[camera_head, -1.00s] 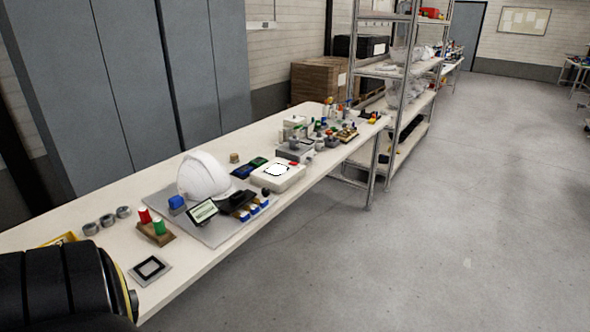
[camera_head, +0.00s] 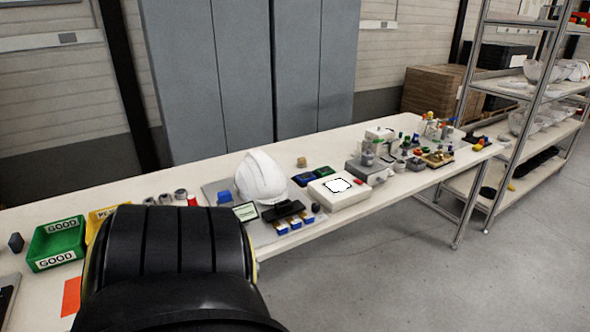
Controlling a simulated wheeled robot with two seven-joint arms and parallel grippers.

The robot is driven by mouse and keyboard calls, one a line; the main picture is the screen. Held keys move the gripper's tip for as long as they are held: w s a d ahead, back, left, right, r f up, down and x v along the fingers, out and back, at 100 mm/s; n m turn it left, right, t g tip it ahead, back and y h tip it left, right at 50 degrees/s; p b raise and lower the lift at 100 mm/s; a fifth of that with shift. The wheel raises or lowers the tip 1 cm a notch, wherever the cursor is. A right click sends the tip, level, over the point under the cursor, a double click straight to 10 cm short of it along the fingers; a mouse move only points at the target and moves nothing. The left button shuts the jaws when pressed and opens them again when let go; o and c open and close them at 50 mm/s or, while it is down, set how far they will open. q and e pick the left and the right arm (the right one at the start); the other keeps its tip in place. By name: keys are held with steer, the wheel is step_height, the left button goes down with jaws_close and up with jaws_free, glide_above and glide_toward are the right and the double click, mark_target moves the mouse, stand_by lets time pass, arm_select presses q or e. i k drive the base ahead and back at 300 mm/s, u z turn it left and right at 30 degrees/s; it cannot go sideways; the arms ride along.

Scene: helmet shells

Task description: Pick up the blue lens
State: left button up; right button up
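I cannot pick out the blue lens for certain. A small blue object (camera_head: 223,198) stands on the grey mat just left of the white helmet shell (camera_head: 262,178). A flat dark blue piece (camera_head: 303,180) lies on the table right of the helmet, beside a flat green one (camera_head: 323,172). Several small blue-and-white blocks (camera_head: 294,223) sit near the table's front edge, by a black holder (camera_head: 284,209). Neither of my grippers is in view. A large black ribbed part fills the lower left and hides the table's near front.
The long white table (camera_head: 390,190) runs to the back right. A green bin (camera_head: 57,243) labelled GOOD and a partly hidden yellow bin (camera_head: 98,216) stand at left. A white box (camera_head: 338,192) and small equipment stand further right. A metal shelf (camera_head: 520,120) is beyond. The floor in front is open.

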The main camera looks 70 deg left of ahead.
mark_target(307, 176)
steer(key=u, duration=1.65)
